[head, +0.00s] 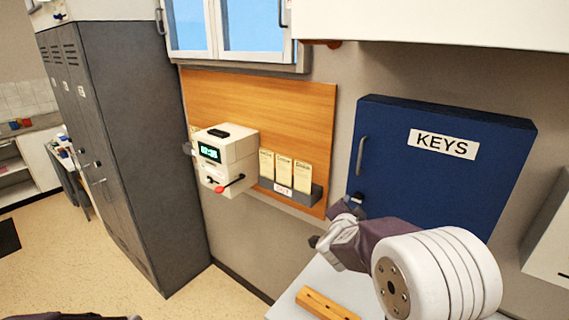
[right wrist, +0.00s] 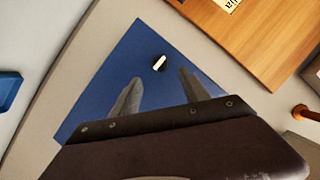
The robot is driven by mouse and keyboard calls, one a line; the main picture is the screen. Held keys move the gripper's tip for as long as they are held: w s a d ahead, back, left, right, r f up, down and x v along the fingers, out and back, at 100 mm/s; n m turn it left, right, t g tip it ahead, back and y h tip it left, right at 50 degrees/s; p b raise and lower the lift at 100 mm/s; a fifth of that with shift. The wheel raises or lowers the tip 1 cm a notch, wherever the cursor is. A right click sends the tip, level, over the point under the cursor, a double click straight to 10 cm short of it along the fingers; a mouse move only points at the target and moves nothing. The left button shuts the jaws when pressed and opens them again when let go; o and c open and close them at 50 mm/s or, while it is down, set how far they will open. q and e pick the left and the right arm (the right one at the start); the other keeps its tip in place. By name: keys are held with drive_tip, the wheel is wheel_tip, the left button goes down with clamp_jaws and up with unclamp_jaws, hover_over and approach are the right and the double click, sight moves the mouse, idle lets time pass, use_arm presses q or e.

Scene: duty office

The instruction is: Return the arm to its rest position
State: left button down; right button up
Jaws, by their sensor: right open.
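My right arm comes in from the lower right in the head view. Its gripper (head: 331,224) is in front of the lower left part of the blue key cabinet (head: 440,185), which is shut. In the right wrist view the two fingers of my right gripper (right wrist: 159,76) stand apart with nothing between them. The blue cabinet (right wrist: 120,70) lies beyond them, with a small dark and pale fitting on its face. A dark sliver at the bottom left edge of the head view may be part of my left arm; no left gripper shows.
A cream time clock (head: 228,160) and a grey card rack (head: 305,195) are on the wooden board (head: 300,110) left of the cabinet. Below is a pale surface with a wooden strip (head: 326,303). Dark lockers (head: 125,130) stand left. The floor before them is clear.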

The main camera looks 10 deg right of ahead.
drive_tip(key=s+a+f+n+g+y+b, duration=0.1)
drive_tip(key=s+a+f+n+y, duration=0.25)
drive_tip(key=a+f, duration=0.2)
drive_tip(key=s+a+f+n+y+b, duration=0.1)
drive_tip(key=s+a+f+n+y, duration=0.15)
drive_tip(key=a+f+n, duration=0.3)
drive_tip(key=s+a+f+n+g+y, duration=0.1)
drive_tip(key=s+a+f+n+g, duration=0.1)
drive_tip(key=s, duration=0.7)
drive_tip(key=s+a+f+n+g+y, duration=0.1)
drive_tip(key=s+a+f+n+g, duration=0.1)
drive_tip(key=s+f+g, duration=0.5)
drive_tip(key=s+f+n, duration=0.1)
drive_tip(key=s+f, duration=0.1)
drive_tip(key=s, duration=0.1)
drive_tip(key=shift+n+g, duration=0.3)
drive_tip(key=shift+n, duration=0.1)
drive_tip(key=shift+s, duration=0.1)
